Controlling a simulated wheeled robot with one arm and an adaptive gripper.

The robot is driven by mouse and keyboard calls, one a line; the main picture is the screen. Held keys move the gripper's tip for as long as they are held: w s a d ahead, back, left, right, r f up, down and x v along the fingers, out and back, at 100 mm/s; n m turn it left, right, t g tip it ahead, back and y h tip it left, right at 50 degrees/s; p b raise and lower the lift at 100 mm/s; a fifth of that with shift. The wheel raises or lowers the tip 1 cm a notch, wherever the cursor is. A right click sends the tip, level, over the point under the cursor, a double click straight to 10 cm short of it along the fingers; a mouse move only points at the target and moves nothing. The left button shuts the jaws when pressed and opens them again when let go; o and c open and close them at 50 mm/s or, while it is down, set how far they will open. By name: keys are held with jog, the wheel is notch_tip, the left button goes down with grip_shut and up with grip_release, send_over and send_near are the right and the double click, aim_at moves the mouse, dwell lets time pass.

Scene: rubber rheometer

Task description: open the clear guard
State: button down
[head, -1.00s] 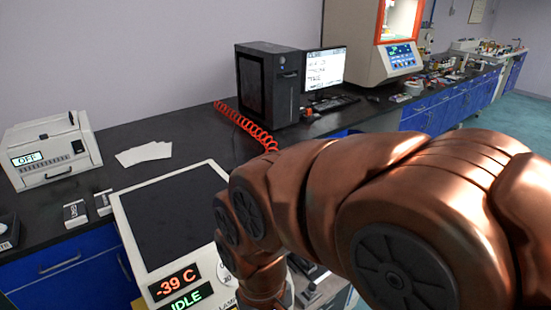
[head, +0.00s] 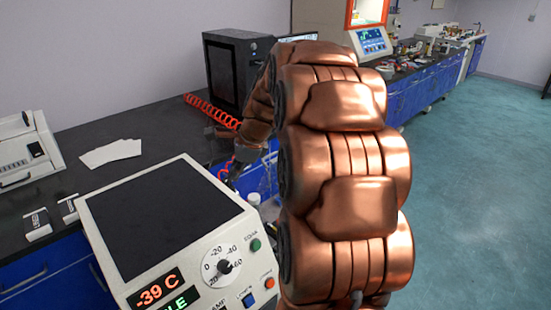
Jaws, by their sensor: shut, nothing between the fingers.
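The rheometer (head: 333,25) is the pale cabinet at the back, with a lit blue screen (head: 371,41). The clear guard (head: 369,8) appears as the window in the orange frame above that screen; its top is cut off by the picture edge. I cannot tell whether it is open. My gripper (head: 216,133) is small, dark and partly hidden by my own arm. It is shut and empty above the black bench, in front of the computer tower and well to the lower left of the guard.
A black computer tower (head: 235,68) with a red coiled hose (head: 210,110) stands on the bench (head: 150,112). A white instrument (head: 185,180) reading -39 C is close in front. Papers (head: 110,153) lie at left. The teal floor (head: 480,180) at right is clear.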

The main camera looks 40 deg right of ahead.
jog(key=d+m+t, duration=0.1)
jog(key=d+m, duration=0.3)
jog(key=d, duration=0.3)
jog(key=w+d+m+t+h, duration=0.1)
jog(key=d+m, duration=0.3)
jog(key=d, duration=0.4)
jog(key=w+d+f+m+t+h+b, duration=0.1)
jog(key=d+m, duration=0.2)
jog(key=d, duration=0.5)
jog(key=shift+m, duration=0.4)
jog(key=x, duration=1)
jog(key=shift+d, duration=0.1)
jog(key=shift+p, duration=0.35)
